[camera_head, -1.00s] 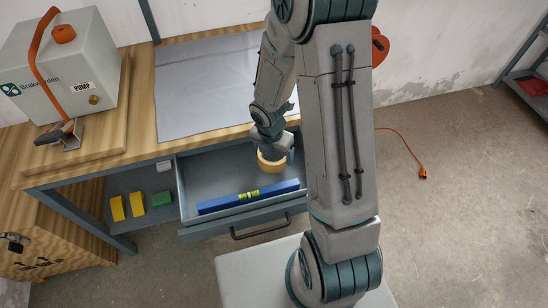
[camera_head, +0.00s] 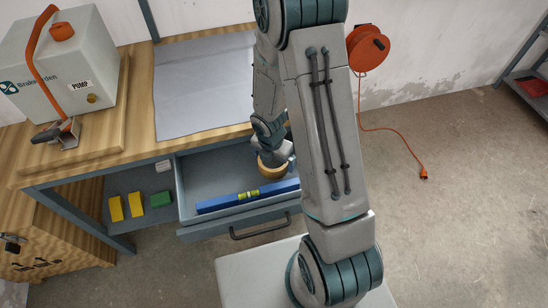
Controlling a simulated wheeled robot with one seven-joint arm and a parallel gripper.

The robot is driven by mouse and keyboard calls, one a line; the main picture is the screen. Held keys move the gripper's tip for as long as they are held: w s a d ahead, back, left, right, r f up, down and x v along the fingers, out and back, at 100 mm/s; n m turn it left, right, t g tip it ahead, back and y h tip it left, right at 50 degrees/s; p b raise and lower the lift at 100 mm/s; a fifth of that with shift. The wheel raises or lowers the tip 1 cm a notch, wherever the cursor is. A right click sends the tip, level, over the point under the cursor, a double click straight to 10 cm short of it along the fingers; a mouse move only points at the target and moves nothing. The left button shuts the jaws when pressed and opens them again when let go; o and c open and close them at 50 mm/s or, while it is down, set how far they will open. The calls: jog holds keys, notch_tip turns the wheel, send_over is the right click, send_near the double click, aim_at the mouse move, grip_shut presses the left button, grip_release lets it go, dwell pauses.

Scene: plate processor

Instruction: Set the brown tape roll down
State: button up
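The brown tape roll (camera_head: 271,170) is at my gripper (camera_head: 272,163), inside the open drawer (camera_head: 203,171) of the workbench. It is behind the blue spirit level, toward the right side of the drawer. My gripper points down at the roll from above. The fingers are small and mostly hidden by my wrist and the roll, so I cannot tell if they grip it. I also cannot tell whether the roll touches the drawer floor.
A blue spirit level (camera_head: 220,202) lies along the drawer's front. The bench top holds a grey mat (camera_head: 195,90) and a pump box (camera_head: 60,65). Yellow (camera_head: 116,208) and green (camera_head: 160,199) blocks sit on the shelf left of the drawer. An orange cable reel (camera_head: 368,50) hangs on the wall.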

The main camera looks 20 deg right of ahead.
jog(key=s+d+r+m+p, duration=0.1)
jog(key=s+r+m+p, duration=0.15)
jog(key=r+m, duration=0.65)
jog(key=s+r+m+p, duration=0.1)
jog(key=s+r+m, duration=0.2)
jog(key=r, duration=1.1)
jog(key=s+r+m+t+y, duration=0.1)
jog(key=s+r+m, duration=0.7)
jog(key=m, duration=0.7)
jog(key=shift+s+a+t, duration=0.3)
jog(key=shift+a+t, duration=0.1)
jog(key=shift+a, duration=0.05)
